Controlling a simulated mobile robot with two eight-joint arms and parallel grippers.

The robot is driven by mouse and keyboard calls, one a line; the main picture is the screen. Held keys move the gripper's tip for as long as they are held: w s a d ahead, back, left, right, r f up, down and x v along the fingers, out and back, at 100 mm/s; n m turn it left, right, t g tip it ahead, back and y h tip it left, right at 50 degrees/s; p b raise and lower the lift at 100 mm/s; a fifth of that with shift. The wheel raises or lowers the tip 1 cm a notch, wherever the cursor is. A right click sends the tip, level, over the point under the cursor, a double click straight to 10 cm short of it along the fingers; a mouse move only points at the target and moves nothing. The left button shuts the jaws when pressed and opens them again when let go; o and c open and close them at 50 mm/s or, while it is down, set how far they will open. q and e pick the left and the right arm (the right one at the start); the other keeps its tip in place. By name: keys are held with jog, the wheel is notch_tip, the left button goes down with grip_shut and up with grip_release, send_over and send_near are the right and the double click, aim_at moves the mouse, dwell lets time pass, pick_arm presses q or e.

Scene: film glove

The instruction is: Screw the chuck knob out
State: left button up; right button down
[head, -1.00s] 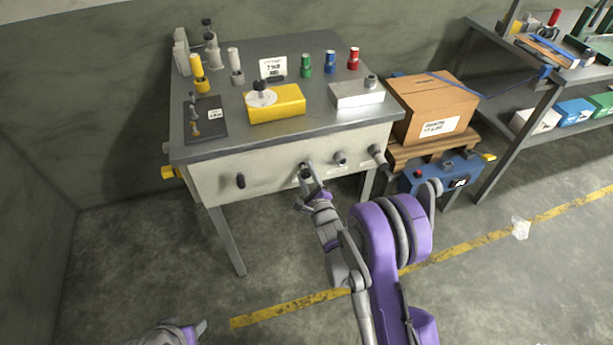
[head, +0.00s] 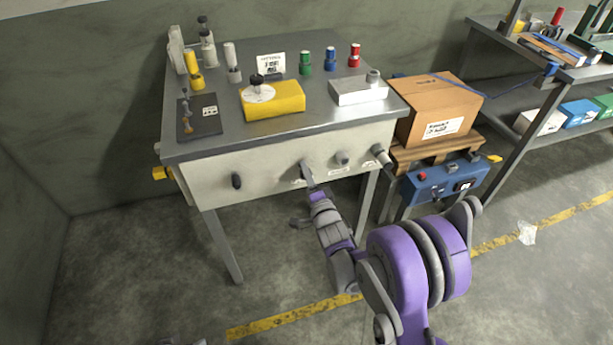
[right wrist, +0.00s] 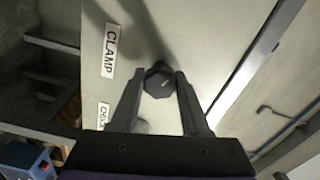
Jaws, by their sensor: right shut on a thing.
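The grey-white front panel (head: 270,180) of the workbench carries several dark knobs in a row. My right gripper (head: 309,182) reaches the knob in the middle of the panel (head: 305,167). In the right wrist view the gripper (right wrist: 160,88) is shut on this dark faceted knob (right wrist: 160,80), one finger on each side. The label beside it reads CLAMP (right wrist: 109,50). A second label (right wrist: 103,115) is partly hidden, and I cannot read it whole. Only a grey sliver of my left arm (head: 186,342) shows at the bottom edge.
Two more knobs (head: 342,158) (head: 379,153) stick out to the right, and a dark handle (head: 236,181) to the left. A blue box (head: 440,180) and cardboard box (head: 437,108) stand right of the bench.

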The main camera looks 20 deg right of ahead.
jog(key=n+b, duration=0.1)
jog(key=n, duration=0.4)
jog(key=shift+n, duration=0.3)
jog(key=n+b, duration=0.1)
jog(key=n, duration=0.5)
jog(key=shift+r, duration=0.1)
jog(key=n, duration=0.5)
jog(key=shift+a+n, duration=0.1)
jog(key=shift+n, duration=0.2)
jog(key=n, duration=0.6)
jog(key=shift+b, duration=0.3)
jog(key=n, duration=0.5)
jog(key=shift+a+n, duration=0.1)
jog(key=shift+n, duration=0.3)
jog(key=n, duration=1.7)
jog(key=shift+n, duration=0.3)
jog(key=shift+n+p, duration=0.3)
